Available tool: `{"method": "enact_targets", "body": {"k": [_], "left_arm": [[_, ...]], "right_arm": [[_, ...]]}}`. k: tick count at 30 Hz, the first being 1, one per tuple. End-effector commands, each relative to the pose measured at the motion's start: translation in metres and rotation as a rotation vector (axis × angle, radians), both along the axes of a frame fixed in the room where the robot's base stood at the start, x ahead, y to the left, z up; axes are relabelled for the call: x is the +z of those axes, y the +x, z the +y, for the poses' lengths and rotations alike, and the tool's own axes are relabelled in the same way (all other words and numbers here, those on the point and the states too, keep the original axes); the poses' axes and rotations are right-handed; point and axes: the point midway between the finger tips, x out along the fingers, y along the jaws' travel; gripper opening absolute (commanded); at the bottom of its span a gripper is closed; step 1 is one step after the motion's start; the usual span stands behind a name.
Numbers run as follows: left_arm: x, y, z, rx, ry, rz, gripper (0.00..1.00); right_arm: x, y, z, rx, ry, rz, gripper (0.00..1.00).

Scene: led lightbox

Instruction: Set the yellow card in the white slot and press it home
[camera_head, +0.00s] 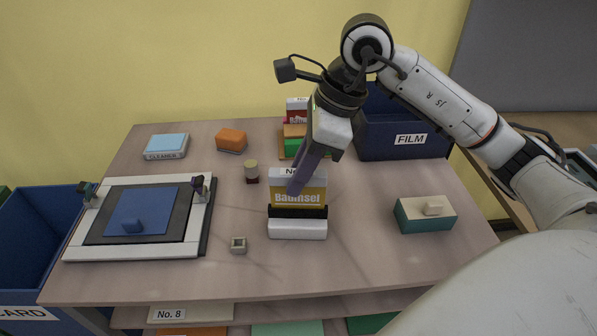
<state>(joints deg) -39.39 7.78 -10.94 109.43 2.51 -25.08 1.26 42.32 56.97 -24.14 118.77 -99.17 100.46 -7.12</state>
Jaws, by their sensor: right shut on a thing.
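The yellow card (310,197), lettered "Bauinsel" with a white strip on top, stands upright near the middle of the table. Its lower edge is at the black band of the white slot (298,229); how deep it sits I cannot tell. My left gripper is not in view.
A white-framed panel with a blue plate (137,211) lies at left. A small grey cube (238,245) is left of the slot. A teal box (425,217) sits at right, a blue FILM bin (385,142) behind. Table between slot and teal box is clear.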

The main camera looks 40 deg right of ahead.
Motion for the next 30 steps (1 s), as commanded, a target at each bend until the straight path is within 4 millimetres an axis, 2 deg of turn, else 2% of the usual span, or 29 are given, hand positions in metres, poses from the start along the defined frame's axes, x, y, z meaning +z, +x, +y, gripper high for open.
{"method": "enact_targets", "body": {"k": [5, 6, 9, 10, 19, 30], "left_arm": [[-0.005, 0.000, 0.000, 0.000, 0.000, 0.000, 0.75], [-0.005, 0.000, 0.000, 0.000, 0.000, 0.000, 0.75], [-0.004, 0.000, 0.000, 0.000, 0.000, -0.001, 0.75], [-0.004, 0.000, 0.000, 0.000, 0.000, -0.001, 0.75], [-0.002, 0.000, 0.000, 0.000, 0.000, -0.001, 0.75], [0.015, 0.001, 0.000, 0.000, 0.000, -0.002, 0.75]], "right_arm": [[-0.006, 0.000, 0.000, 0.000, -0.001, -0.001, 0.00], [-0.005, 0.000, 0.000, 0.000, -0.001, -0.001, 0.22], [-0.004, 0.000, 0.000, 0.000, 0.000, 0.000, 0.39], [-0.004, 0.000, 0.000, 0.000, 0.000, 0.000, 0.40], [-0.002, 0.000, -0.001, 0.000, 0.000, 0.000, 0.40], [0.026, -0.006, -0.009, 0.000, -0.001, -0.001, 0.40]]}}
